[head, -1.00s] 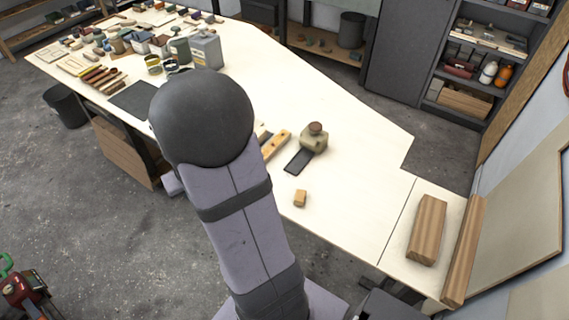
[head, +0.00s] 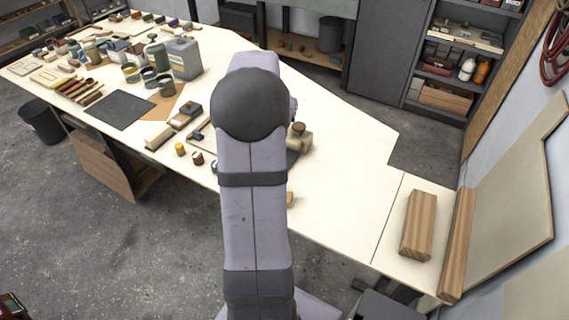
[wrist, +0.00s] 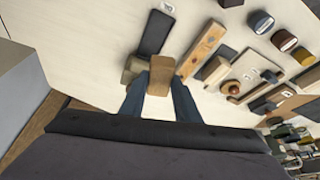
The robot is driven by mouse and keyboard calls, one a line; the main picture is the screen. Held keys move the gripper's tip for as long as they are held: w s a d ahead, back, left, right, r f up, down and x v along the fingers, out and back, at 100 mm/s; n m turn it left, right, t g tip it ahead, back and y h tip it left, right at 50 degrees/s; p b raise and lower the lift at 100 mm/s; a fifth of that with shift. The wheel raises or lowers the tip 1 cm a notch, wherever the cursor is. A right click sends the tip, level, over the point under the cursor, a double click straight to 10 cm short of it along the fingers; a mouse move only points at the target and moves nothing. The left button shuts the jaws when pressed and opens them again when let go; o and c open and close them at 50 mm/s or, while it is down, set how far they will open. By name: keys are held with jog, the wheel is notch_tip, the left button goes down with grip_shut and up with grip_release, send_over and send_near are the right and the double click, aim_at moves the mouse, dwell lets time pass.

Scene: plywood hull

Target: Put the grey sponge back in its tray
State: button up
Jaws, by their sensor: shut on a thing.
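My gripper (wrist: 158,98) shows in the wrist view, its two blue-grey fingers closed on a small tan block (wrist: 159,76). I cannot tell whether this block is the sponge, as it looks tan rather than grey. In the head view my arm hides the gripper and what it holds. No thing is clearly recognisable as the grey sponge or its tray.
A beige knobbed object (head: 301,140) stands right of my arm, with a small wooden block (head: 290,200) nearer. Jars and cans crowd the far left, around a grey canister (head: 186,58). Two timber pieces lie at right, one being a thick block (head: 419,225). The table's centre right is clear.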

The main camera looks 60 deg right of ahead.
jog(key=shift+s+a+f+m+g, duration=0.15)
jog(key=shift+s+a+m+g, duration=0.2)
jog(key=shift+s+m, duration=0.45)
jog(key=shift+s+a+f+m+g, duration=0.1)
jog(key=shift+a+m+g, duration=0.15)
jog(key=shift+m, duration=0.55)
jog(key=shift+d, duration=0.1)
jog(key=shift+f+p, duration=1.2)
jog(key=shift+f, duration=3.8)
jog(key=shift+f, duration=0.15)
jog(key=o, duration=0.9)
jog(key=shift+o, duration=0.2)
jog(key=shift+r, duration=0.2)
